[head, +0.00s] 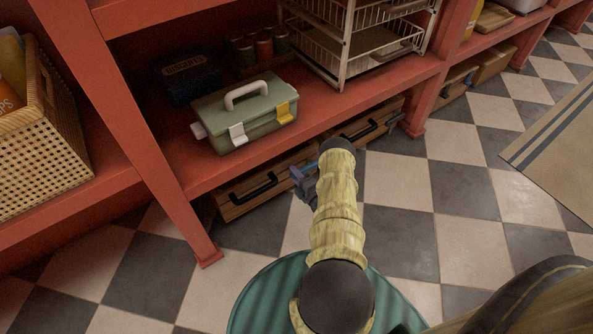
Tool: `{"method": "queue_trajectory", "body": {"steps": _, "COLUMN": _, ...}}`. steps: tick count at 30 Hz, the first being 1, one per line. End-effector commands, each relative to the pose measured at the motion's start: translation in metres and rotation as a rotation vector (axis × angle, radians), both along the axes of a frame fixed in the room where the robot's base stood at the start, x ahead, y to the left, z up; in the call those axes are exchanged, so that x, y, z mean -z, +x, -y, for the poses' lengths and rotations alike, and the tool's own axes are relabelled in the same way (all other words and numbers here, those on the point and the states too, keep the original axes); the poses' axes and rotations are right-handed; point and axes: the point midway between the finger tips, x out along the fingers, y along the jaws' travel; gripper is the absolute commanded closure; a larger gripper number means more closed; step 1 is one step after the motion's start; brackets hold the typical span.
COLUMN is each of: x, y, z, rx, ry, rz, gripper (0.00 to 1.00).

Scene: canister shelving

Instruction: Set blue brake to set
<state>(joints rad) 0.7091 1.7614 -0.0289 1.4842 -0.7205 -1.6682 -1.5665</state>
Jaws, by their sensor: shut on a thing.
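My gripper (303,175) is dark, small in this view and partly hidden by my yellow arm. The brake's exact setting is too small and too covered to tell.
A wooden drawer (240,201) with a black handle sits low at left, and another (350,139) at right. A green toolbox (244,116) stands on the red shelf (345,108) above. A wicker basket (40,145) is at left. Checkered floor (455,190) is clear at right.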

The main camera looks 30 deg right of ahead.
Motion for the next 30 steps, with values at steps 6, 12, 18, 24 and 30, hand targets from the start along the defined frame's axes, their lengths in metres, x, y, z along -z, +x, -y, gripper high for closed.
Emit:
{"method": "queue_trajectory", "body": {"steps": 6, "x": 0.0053, "y": -0.0002, "z": 0.0014, "rx": 0.004, "ry": -0.060, "rz": 0.001, "gripper": 1.00}}
{"method": "queue_trajectory", "body": {"steps": 12, "x": 0.0066, "y": -0.0001, "z": 0.0019, "rx": 0.005, "ry": -0.072, "rz": 0.000, "gripper": 1.00}}
{"method": "queue_trajectory", "body": {"steps": 18, "x": 0.0070, "y": -0.0001, "z": 0.0021, "rx": 0.005, "ry": -0.072, "rz": -0.001, "gripper": 1.00}}
{"method": "queue_trajectory", "body": {"steps": 24, "x": 0.0068, "y": -0.0008, "z": 0.0025, "rx": 0.006, "ry": -0.070, "rz": -0.001, "gripper": 0.53}}
{"method": "queue_trajectory", "body": {"steps": 30, "x": 0.0064, "y": -0.0011, "z": 0.0024, "rx": 0.006, "ry": -0.068, "rz": 0.000, "gripper": 0.53}}
